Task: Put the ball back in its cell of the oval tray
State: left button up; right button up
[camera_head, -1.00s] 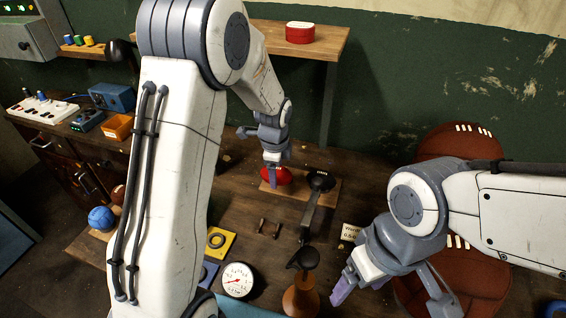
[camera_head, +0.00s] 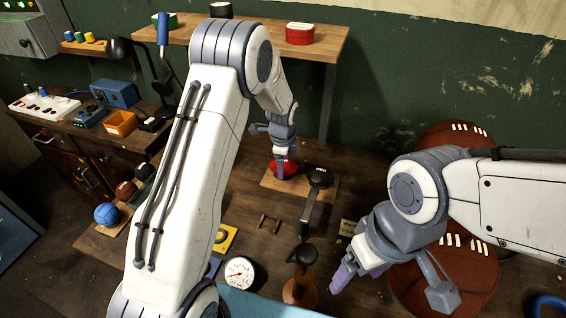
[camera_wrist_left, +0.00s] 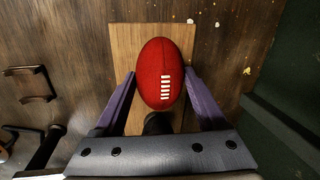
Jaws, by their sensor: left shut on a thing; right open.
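The ball is a red football with white laces (camera_head: 292,170), lying at a wooden board (camera_head: 327,198) on the table. The left wrist view shows the ball (camera_wrist_left: 160,72) over the pale board (camera_wrist_left: 122,45). My left gripper (camera_head: 283,162) is shut on it, with a purple finger on either side. My right gripper (camera_head: 345,277) is open and empty above the front right of the table. At the left, a blue ball (camera_head: 106,214) and a brown ball (camera_head: 126,190) rest on a wooden holder (camera_head: 117,226) partly behind my left arm. I cannot tell whether this is the oval tray.
A black-handled tool (camera_head: 318,178) lies beside the ball. A dial gauge (camera_head: 239,272) and a wooden-based stamp (camera_head: 300,290) stand in front. A shelf (camera_head: 260,38) with a red box (camera_head: 299,34) is behind.

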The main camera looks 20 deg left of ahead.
pick_arm(q)
jog(key=shift+f, duration=0.2)
jog(key=o, duration=1.4)
jog(key=shift+r, duration=0.5)
notch_tip(320, 180, up, 11)
jog(key=s+b, duration=0.1)
jog(key=s, duration=0.1)
jog(key=shift+d+r, duration=0.15)
jog(key=shift+d, duration=0.1)
jog(key=shift+s, duration=0.2)
